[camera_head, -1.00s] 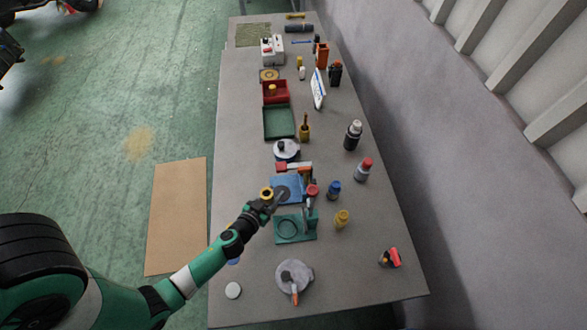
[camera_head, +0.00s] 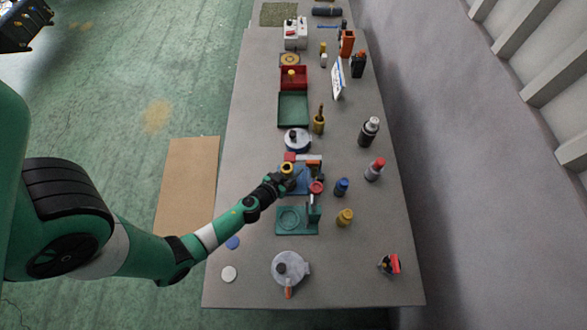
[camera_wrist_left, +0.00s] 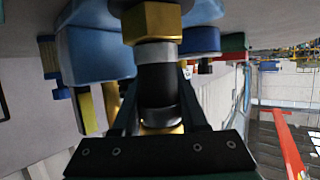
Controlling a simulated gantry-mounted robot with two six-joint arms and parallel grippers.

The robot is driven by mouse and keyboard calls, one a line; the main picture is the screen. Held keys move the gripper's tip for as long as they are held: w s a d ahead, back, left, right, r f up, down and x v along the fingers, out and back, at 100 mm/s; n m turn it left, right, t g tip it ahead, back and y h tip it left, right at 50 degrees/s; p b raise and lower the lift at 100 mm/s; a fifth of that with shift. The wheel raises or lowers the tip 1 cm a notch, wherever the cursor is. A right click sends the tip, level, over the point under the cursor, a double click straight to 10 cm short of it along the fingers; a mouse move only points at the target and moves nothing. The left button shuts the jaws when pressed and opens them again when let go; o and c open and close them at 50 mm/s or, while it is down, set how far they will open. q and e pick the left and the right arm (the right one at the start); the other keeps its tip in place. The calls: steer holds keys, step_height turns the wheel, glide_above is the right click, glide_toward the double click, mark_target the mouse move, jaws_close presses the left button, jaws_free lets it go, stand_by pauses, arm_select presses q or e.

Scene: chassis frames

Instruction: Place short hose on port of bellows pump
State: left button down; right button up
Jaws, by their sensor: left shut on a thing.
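My left gripper (camera_head: 284,180) is shut on the short hose (camera_head: 287,167), above the blue plate in the head view. In the left wrist view the gripper (camera_wrist_left: 158,98) has its dark fingers on either side of the hose (camera_wrist_left: 158,85). The hose is black, with a grey band and a brass hex fitting at its upper end. More brass shows at its lower end. A large light-blue body (camera_wrist_left: 95,55) shows behind the hose; I cannot tell whether hose and body touch. I cannot tell which fixture is the bellows pump or see its port clearly.
The blue plate (camera_head: 299,187) carries a red block and orange part. A teal fixture (camera_head: 297,220) and a grey round lidded item (camera_head: 290,268) stand nearer the front. Several bottles, including a blue one (camera_head: 341,187), stand to the right.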

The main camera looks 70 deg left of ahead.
arm_select(q)
steer(key=shift+c, duration=2.2)
jaws_free()
steer(key=shift+f, duration=0.15)
steer(key=shift+r+p, duration=0.3)
steer(key=b+v, duration=0.1)
steer(key=v, duration=1.1)
steer(key=shift+s+f, duration=0.1)
steer(key=shift+f, duration=0.05)
